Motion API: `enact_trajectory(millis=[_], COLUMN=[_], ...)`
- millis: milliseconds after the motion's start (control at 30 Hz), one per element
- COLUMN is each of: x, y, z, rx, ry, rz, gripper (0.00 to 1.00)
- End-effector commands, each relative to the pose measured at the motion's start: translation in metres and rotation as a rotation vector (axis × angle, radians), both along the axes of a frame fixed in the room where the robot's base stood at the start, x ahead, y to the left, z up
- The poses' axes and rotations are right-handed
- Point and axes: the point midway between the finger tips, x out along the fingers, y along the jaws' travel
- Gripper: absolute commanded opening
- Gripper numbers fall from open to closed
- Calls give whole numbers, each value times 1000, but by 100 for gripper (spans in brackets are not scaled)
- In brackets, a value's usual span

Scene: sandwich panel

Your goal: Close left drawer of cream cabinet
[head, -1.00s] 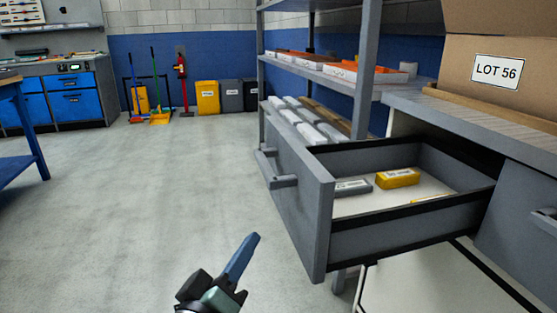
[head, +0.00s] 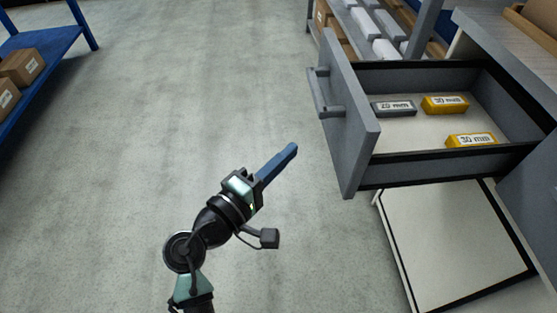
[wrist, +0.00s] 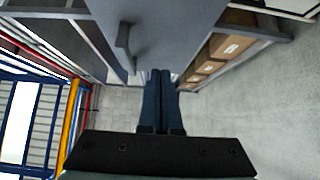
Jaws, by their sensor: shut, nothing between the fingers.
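The left drawer of the cabinet is pulled well out, with its grey front panel (head: 350,115) facing left into the aisle. A grey bar handle (head: 322,95) is on that front. My gripper (head: 293,149) is shut and empty, with its blue fingers pointing up and right toward the drawer front, apart from it in the head view. In the wrist view the shut fingers (wrist: 160,75) point toward the grey front panel (wrist: 170,30), and the handle (wrist: 124,48) is just left of them. Inside the drawer lie a grey box (head: 394,108) and two yellow boxes (head: 445,105).
Below the drawer is a cream cabinet panel (head: 450,235) with black edging. A shelf with white boxes (head: 375,25) stands behind the drawer. A blue rack (head: 45,52) with cardboard boxes is at the left. The floor between them is clear.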

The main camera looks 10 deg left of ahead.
Motion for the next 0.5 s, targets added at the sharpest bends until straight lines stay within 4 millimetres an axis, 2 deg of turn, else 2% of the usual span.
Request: enact_trajectory(millis=[33,233,400,500], x=[11,49,55,57], y=[-6,-26,-50,-57], z=[-1,-1,-1,0], rx=[1,2,2,2], ry=[-3,-2,0,0], rz=[-4,-3,-3,0], gripper=[0,0,0,0])
